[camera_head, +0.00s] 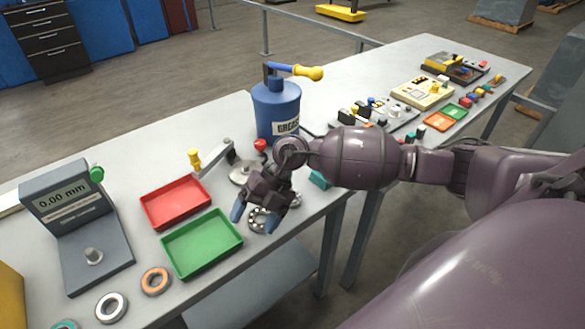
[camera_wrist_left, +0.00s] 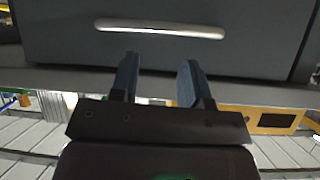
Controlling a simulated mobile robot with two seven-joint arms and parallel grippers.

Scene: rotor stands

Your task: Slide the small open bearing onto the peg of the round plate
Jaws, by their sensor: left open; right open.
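My right gripper (camera_head: 255,216) is open and points down at the table's near edge. A bearing with visible balls (camera_head: 258,221) lies between and below its fingertips; whether they touch it is unclear. A grey round plate (camera_head: 242,173) lies behind the gripper, partly hidden; I cannot make out a peg on it. Another small round metal part (camera_head: 294,199) shows just right of the gripper, partly covered. My left gripper (camera_wrist_left: 160,76) is open and empty in the left wrist view, in front of a dark panel with a pale handle; it is not in the head view.
A green tray (camera_head: 203,243) and a red tray (camera_head: 176,203) stand left of the gripper. A gauge stand (camera_head: 93,278) is at left; a blue grease can (camera_head: 275,108) stands behind.

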